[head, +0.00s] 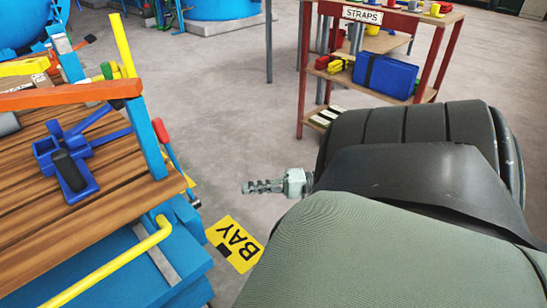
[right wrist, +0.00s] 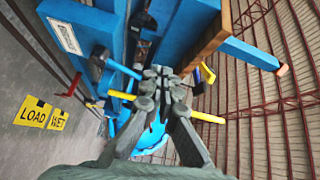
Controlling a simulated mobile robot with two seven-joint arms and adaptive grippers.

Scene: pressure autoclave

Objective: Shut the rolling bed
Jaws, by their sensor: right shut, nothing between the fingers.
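What looks like the rolling bed (head: 110,190) is on the left of the head view, with brown wooden slats, a blue frame and a yellow rail (head: 120,262) along its near side. My right gripper (head: 250,187) is shut and empty, to the right of the bed and apart from it in the picture. In the right wrist view its closed fingers (right wrist: 162,78) point toward blue framework (right wrist: 185,20), a wooden edge (right wrist: 207,38) and yellow bars (right wrist: 205,117); I cannot tell whether they touch anything. My left gripper is not in view.
A red-legged strap rack (head: 435,55) with a blue case (head: 385,76) stands at the back right. Yellow BAY (head: 235,243) and LOAD (right wrist: 33,112) markings are on the floor. The middle floor is clear.

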